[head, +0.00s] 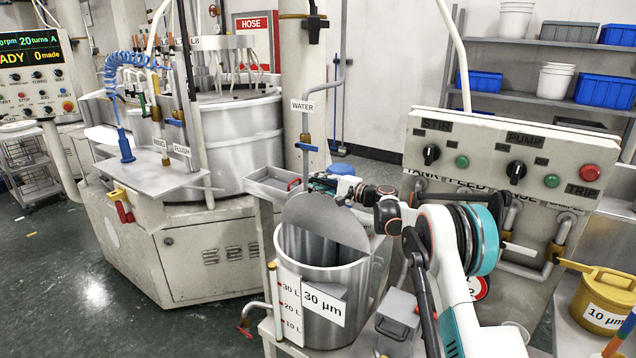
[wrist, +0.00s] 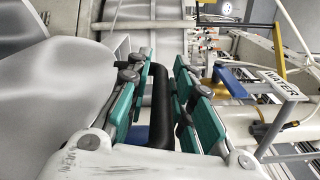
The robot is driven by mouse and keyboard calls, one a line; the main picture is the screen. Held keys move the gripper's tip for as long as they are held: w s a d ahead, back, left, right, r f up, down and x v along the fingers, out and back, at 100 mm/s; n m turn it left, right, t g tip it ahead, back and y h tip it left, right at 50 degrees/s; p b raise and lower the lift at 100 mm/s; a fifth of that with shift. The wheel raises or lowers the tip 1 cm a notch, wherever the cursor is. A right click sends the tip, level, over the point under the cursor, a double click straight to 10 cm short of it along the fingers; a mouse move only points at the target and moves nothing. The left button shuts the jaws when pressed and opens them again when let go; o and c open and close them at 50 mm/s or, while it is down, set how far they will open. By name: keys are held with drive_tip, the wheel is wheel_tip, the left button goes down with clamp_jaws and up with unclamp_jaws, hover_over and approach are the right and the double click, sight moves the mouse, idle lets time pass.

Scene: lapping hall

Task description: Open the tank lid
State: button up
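The grey metal tank (head: 322,308), labelled 30 µm, stands in front of me in the head view. Its half-round lid (head: 325,220) is tilted up from a straight edge across the mouth, and the dark inside shows in front of it. My gripper (head: 346,190) is behind the raised lid, partly hidden by it. In the wrist view, the black handle (wrist: 161,110) lies between the teal fingers of my gripper (wrist: 164,68), which are shut on it. A grey curved surface, apparently the lid (wrist: 25,100), fills the left side.
A WATER pipe (head: 306,125) stands behind the tank, beside a small metal tray (head: 272,187). The control panel (head: 515,165) is to the right, with a yellow pot (head: 603,300) below it. A grey box (head: 397,325) stands close right of the tank.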

drive_tip(key=v, duration=1.2)
drive_tip(key=s+a+r+n+g+h, duration=0.15)
drive_tip(key=s+r, duration=0.25)
drive_tip(key=s, duration=0.4)
drive_tip(key=s+a+r+n+g+h, duration=0.1)
drive_tip(key=s+a+r+n+h, duration=0.15)
drive_tip(key=s, duration=0.65)
drive_tip(key=s+a+r+n+g+h, duration=0.1)
drive_tip(key=s+a+r+h, duration=0.2)
drive_tip(key=s, duration=0.5)
drive_tip(key=s+d+f+n+h, duration=0.1)
drive_tip(key=s+d+f+h, duration=0.1)
drive_tip(key=s, duration=0.8)
drive_tip(key=s+d+f+n+h, duration=0.2)
drive_tip(key=s+d, duration=0.2)
drive_tip(key=s, duration=0.6)
drive_tip(key=s+d+f+n+h, duration=0.2)
drive_tip(key=s+d+f+h, duration=0.1)
drive_tip(key=s, duration=0.8)
